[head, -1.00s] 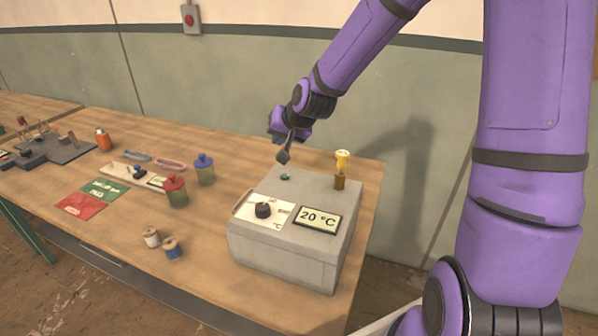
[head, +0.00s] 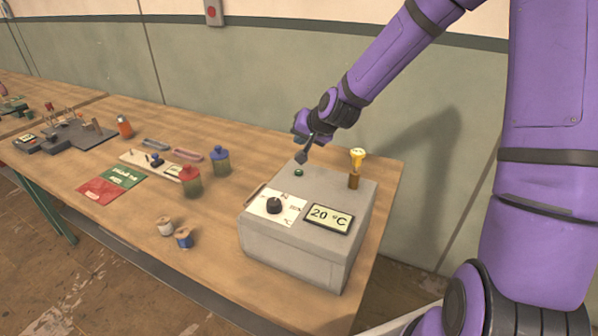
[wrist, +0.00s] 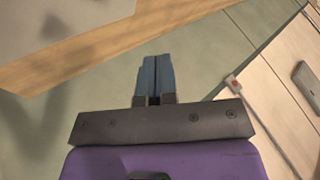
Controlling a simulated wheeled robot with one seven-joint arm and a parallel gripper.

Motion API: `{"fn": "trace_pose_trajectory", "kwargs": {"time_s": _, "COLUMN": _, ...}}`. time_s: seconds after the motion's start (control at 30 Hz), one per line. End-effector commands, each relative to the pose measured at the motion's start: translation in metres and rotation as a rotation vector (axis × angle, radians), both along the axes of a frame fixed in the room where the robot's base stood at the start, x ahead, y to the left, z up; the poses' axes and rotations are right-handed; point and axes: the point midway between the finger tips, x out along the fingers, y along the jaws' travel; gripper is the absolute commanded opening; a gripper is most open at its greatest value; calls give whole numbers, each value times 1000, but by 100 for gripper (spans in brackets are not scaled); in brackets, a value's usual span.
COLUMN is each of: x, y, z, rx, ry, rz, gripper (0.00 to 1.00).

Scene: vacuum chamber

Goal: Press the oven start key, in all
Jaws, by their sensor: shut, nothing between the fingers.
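The oven is a grey box (head: 290,246) near the right end of the wooden table. On its top a small green key (head: 298,173) sits towards the back, with a black dial (head: 273,205) on a white plate and a display (head: 329,219) reading 20 °C in front. My gripper (head: 301,158) is shut and empty, pointing down just above and behind the green key, apart from it as far as I can tell. In the wrist view my shut fingers (wrist: 155,75) show, with the key not visible there.
A yellow-topped lamp (head: 357,160) stands on the oven's back right corner. Left of the oven are a red jar (head: 190,181), a blue jar (head: 220,162) and two spools (head: 183,238). A red wall button (head: 212,12) is behind. The air above the oven front is clear.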

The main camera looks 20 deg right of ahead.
Motion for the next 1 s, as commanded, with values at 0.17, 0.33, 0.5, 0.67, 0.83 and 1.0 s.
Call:
{"fn": "trace_pose_trajectory", "kwargs": {"time_s": 0.17, "x": -1, "y": 1, "z": -24, "rx": 2, "ry": 4, "rz": 2, "gripper": 0}}
{"fn": "trace_pose_trajectory", "kwargs": {"time_s": 0.33, "x": -1, "y": 1, "z": -45, "rx": 0, "ry": 4, "rz": 2, "gripper": 0}}
{"fn": "trace_pose_trajectory", "kwargs": {"time_s": 0.5, "x": 0, "y": 1, "z": -61, "rx": 1, "ry": 3, "rz": 2, "gripper": 0}}
{"fn": "trace_pose_trajectory", "kwargs": {"time_s": 0.67, "x": 0, "y": 0, "z": -69, "rx": -1, "ry": 1, "rz": 1, "gripper": 0}}
{"fn": "trace_pose_trajectory", "kwargs": {"time_s": 0.83, "x": 0, "y": 0, "z": -71, "rx": -1, "ry": -1, "rz": 1, "gripper": 0}}
{"fn": "trace_pose_trajectory", "kwargs": {"time_s": 1.0, "x": 0, "y": 0, "z": -71, "rx": -1, "ry": -1, "rz": 1, "gripper": 0}}
